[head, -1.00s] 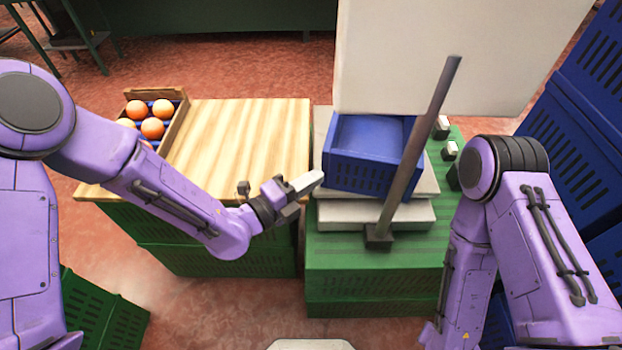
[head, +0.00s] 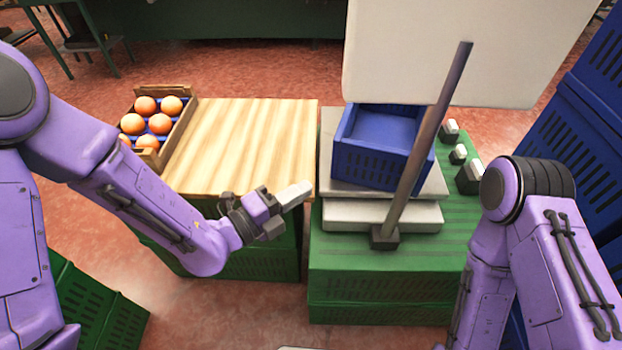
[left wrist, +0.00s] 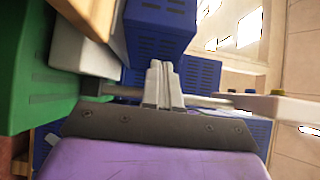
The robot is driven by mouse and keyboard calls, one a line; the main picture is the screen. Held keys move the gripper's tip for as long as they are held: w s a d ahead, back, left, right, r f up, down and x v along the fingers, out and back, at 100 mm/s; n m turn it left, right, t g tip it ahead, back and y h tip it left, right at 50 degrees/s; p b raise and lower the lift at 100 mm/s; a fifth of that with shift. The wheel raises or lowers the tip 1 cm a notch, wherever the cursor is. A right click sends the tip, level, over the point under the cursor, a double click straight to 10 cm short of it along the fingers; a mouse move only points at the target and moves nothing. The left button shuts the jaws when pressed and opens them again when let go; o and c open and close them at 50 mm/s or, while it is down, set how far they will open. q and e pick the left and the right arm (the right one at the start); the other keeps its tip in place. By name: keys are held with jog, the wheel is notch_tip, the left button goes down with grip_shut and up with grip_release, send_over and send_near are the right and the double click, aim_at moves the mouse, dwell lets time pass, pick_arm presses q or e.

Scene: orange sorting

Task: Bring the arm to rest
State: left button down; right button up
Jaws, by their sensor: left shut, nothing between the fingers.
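My left gripper (head: 292,196) is in front of the near right corner of the wooden board, with its pale fingers together and nothing between them. In the left wrist view its shut fingers (left wrist: 163,85) point up the picture, with a blue crate beyond them. My left arm is bent, coming in from the left. My right arm shows at the right of the head view, but its gripper is out of the picture.
A blue crate (head: 372,170) sits on a scale (head: 385,215) with a grey post (head: 428,150), on green crates (head: 385,285). Blue crates (head: 570,150) are stacked at the right.

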pick_arm(q)
jog(key=shift+p+v, duration=1.15)
jog(key=shift+v, duration=1.6)
